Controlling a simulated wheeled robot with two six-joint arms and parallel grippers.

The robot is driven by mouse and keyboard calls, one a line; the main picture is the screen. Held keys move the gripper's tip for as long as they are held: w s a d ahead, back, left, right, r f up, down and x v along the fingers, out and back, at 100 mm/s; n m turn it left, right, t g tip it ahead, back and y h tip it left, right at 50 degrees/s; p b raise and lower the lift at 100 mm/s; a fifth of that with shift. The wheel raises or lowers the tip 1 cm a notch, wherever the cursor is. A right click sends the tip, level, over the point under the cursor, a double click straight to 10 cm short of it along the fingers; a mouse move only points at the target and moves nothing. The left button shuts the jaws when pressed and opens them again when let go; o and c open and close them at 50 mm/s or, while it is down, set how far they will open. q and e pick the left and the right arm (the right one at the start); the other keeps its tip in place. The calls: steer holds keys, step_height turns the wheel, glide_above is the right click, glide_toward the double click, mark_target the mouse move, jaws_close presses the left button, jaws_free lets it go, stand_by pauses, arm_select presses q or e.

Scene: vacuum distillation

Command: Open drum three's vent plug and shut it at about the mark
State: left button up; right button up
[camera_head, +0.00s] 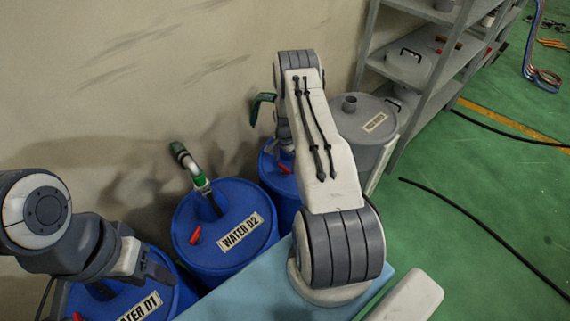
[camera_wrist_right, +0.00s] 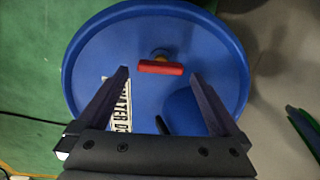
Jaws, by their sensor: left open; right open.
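Drum three, a blue drum (camera_head: 277,180), stands behind the WATER 02 drum, largely hidden by my right arm. Its red vent plug handle (camera_head: 284,168) shows beside the arm. In the right wrist view, the blue lid (camera_wrist_right: 110,50) fills the middle, and the red plug handle (camera_wrist_right: 172,69) sits crosswise on a brass-coloured fitting. My right gripper (camera_wrist_right: 159,75) is open, its fingertips on either side of the handle in the picture; I cannot tell the height gap. My left gripper (camera_head: 150,266) is open above the WATER 01 drum. I cannot make out a mark.
The WATER 02 drum (camera_head: 218,262) has a red plug and an upright hose fitting. The WATER 01 drum (camera_head: 165,301) is at lower left. A grey labelled drum (camera_head: 371,140) and a shelf rack (camera_head: 410,85) stand at right. Cables lie on the green floor.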

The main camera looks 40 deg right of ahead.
steer(key=shift+f, duration=0.95)
steer(key=c, duration=1.2)
steer(key=shift+f+n+b, duration=0.1)
steer(key=shift+n+b, duration=0.75)
steer(key=shift+n, duration=0.25)
steer(key=shift+c, duration=0.2)
steer(key=n+b, duration=0.1)
steer(key=n, duration=0.1)
steer(key=shift+w+n+b, duration=0.15)
steer(key=shift+n+b, duration=0.15)
steer(key=shift+b, duration=0.05)
steer(key=n+b, duration=0.1)
steer(key=n, duration=0.2)
steer(key=shift+a+n+b, duration=0.1)
steer(key=shift+n+b, duration=0.55)
steer(key=shift+n, duration=0.75)
steer(key=o, duration=1.2)
